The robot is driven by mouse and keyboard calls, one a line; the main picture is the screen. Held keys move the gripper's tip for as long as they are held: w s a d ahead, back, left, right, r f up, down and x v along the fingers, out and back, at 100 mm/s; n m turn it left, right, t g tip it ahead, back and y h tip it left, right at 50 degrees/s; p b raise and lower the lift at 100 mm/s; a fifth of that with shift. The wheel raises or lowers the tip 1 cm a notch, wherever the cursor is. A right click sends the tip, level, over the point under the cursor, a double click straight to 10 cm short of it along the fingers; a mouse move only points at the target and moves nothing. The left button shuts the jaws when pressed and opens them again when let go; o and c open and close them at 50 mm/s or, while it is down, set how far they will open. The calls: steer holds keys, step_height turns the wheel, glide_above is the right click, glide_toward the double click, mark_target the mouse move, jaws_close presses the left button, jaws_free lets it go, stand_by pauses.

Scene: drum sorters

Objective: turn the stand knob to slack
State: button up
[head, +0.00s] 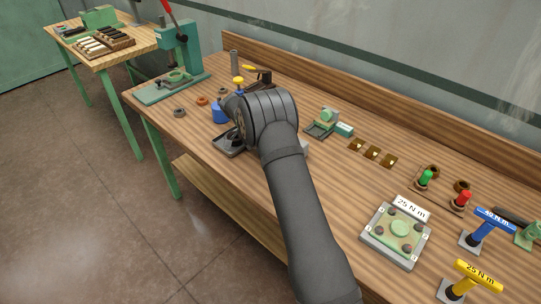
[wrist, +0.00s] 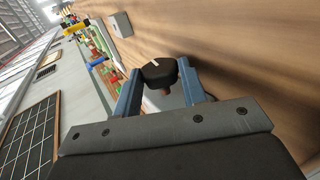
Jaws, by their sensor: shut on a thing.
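In the wrist view a black knob (wrist: 158,74) with a short white mark on its top sits between the two blue-grey fingers of my gripper (wrist: 160,78). The fingers are shut on the knob's sides. In the head view my arm covers the gripper and the knob. A dark base plate (head: 228,147), which looks like the stand's foot, shows partly at the left of my arm. Any label for slack is not readable in either view.
A blue container (head: 219,113) and several small rings stand left of my arm. A green press (head: 177,70) is at the bench's far end. Right of the arm are a small green device (head: 325,122), brown plates (head: 372,153), and a 25 N m plate (head: 396,235).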

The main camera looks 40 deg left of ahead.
steer(key=shift+w, duration=0.2)
steer(key=o, duration=0.9)
steer(key=shift+o, duration=0.3)
steer(key=shift+s+f, duration=0.15)
steer(key=shift+s, duration=0.05)
